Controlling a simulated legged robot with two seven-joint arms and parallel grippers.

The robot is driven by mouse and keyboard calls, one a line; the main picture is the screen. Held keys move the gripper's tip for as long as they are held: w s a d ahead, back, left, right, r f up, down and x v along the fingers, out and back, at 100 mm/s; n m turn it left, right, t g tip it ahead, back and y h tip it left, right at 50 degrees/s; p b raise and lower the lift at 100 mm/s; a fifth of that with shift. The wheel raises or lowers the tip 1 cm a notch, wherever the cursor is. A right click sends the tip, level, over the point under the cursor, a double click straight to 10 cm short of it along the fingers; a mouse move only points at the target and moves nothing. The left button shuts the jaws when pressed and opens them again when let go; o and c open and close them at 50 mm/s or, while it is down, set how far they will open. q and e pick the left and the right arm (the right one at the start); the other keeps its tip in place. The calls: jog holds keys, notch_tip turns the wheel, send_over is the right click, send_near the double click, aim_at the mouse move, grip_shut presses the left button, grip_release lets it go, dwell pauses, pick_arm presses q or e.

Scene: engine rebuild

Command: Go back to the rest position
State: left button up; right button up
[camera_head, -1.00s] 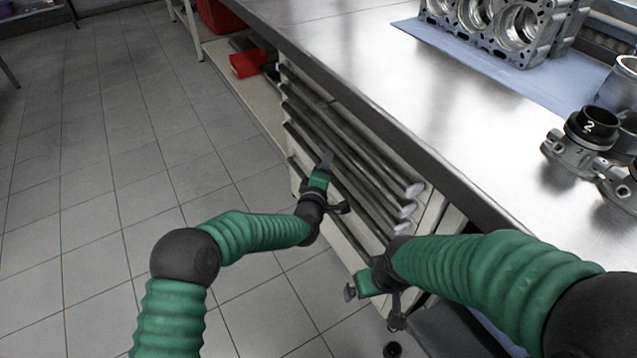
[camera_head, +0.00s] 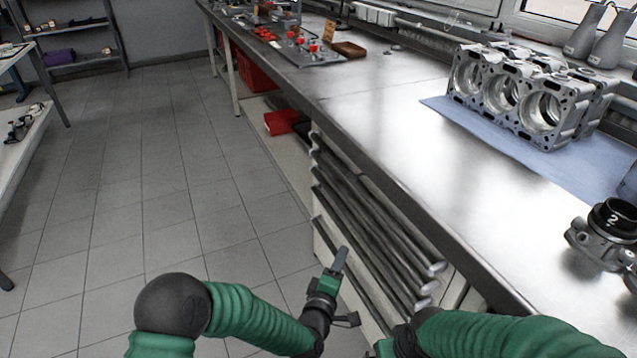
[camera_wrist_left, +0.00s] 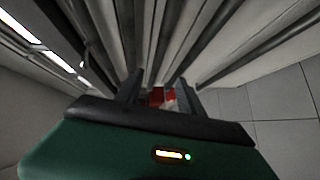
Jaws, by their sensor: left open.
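My left gripper (camera_head: 338,268) is in front of the drawer cabinet under the workbench, with nothing between its fingers. In the left wrist view its two fingers (camera_wrist_left: 154,92) stand apart and point along the drawer fronts. My right arm (camera_head: 500,335) comes in at the lower right of the head view, below the bench edge. Its gripper is almost wholly cut off by the bottom edge of the picture, so its jaws do not show.
The drawer handles (camera_head: 375,235) and the steel bench edge (camera_head: 400,190) are close beside my arms. The tiled floor at left is clear.

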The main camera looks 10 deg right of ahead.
pick_arm(q)
jog(key=s+a+f+m+g+y, duration=0.1)
jog(key=s+a+m+g+y, duration=0.3)
jog(key=a, duration=0.6)
jog(key=s+a+f+m+g+y, duration=0.1)
jog(key=s+a+m+g, duration=0.2)
jog(key=s+a+m, duration=0.5)
jog(key=s+a+r+n+g+y, duration=0.15)
jog(key=s+a+g, duration=0.35)
jog(key=s+a, duration=0.8)
jog(key=w+p+v, duration=0.3)
jog(key=p+v, duration=1)
jog(key=p, duration=0.1)
jog(key=w+r+p+v, duration=0.1)
jog(key=w+p+v, duration=0.2)
jog(key=p+v, duration=1.1)
jog(key=shift+d+r+y, duration=0.4)
jog(key=shift+y, duration=0.05)
jog(key=shift+m, duration=0.25)
